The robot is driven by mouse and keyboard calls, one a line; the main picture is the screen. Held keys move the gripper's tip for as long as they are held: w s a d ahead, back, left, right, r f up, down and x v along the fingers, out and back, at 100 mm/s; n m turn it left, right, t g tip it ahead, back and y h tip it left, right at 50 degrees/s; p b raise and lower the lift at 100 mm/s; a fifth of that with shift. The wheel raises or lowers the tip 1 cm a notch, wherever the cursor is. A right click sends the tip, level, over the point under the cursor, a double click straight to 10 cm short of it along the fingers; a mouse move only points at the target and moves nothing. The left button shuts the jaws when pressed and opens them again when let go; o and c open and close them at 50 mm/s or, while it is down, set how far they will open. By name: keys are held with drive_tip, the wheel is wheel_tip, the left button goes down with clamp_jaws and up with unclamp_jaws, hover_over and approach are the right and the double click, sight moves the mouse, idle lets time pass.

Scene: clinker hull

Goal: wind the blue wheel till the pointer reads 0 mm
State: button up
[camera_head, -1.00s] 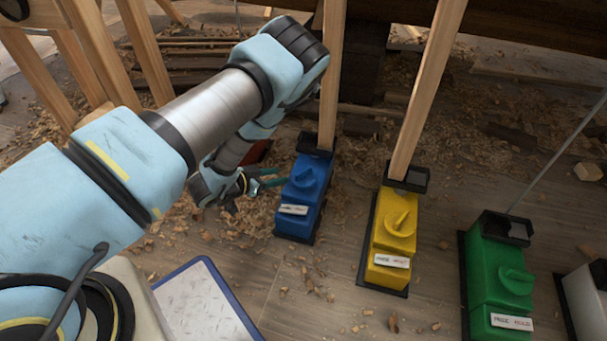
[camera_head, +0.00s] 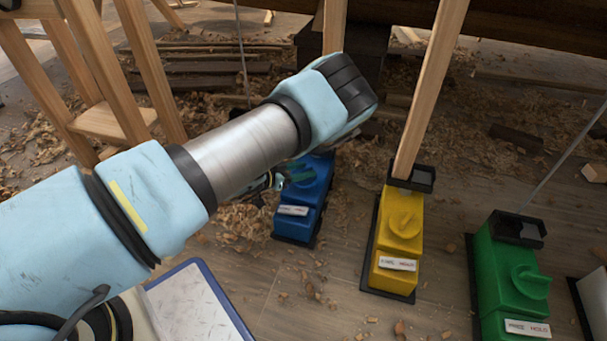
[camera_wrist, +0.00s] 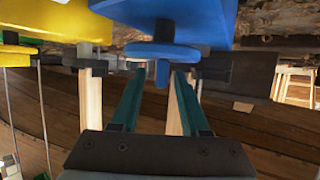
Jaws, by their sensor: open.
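The blue box (camera_head: 303,205) stands on the floor in the head view, its upper part partly covered by my arm. In the wrist view the blue box (camera_wrist: 180,20) fills the top, with the blue wheel (camera_wrist: 160,51) seen nearly edge-on and a short blue bar (camera_wrist: 161,75) sticking out from it. My gripper (camera_wrist: 160,74) is open, its two green fingers on either side of the bar. Whether they touch it I cannot tell. In the head view my gripper (camera_head: 293,179) is at the blue box, mostly hidden. No pointer or millimetre scale is visible.
A yellow box (camera_head: 398,235) and a green box (camera_head: 508,285), each with a similar wheel and label, stand to the right. A blue-edged panel (camera_head: 200,305) lies front left. Wood shavings litter the floor.

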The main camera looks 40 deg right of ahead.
drive_tip(key=shift+d+f, duration=0.1)
drive_tip(key=shift+d, duration=0.15)
clamp_jaws()
idle(0.5)
